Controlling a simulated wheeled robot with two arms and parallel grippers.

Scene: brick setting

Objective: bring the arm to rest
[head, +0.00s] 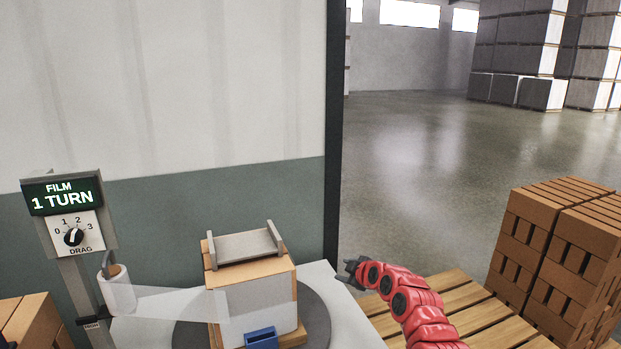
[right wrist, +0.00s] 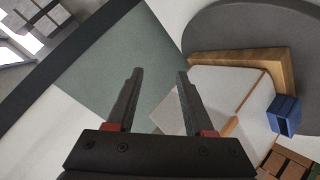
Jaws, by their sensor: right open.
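My right arm (head: 415,310) is red and comes in from the lower right in the head view. Its gripper (head: 350,272) is to the right of a wrapped brick stack, apart from it. In the right wrist view the right gripper (right wrist: 157,75) has its two dark fingers apart with nothing between them. My left gripper is not in view.
The wrapped stack (head: 255,290) stands on a round grey turntable (head: 316,315), with a grey bracket on top and a blue piece (head: 260,337) low in front. A film roll (head: 118,290) and dial post (head: 75,235) stand left. Bricks (head: 555,240) sit on a wooden pallet (head: 455,300) at right.

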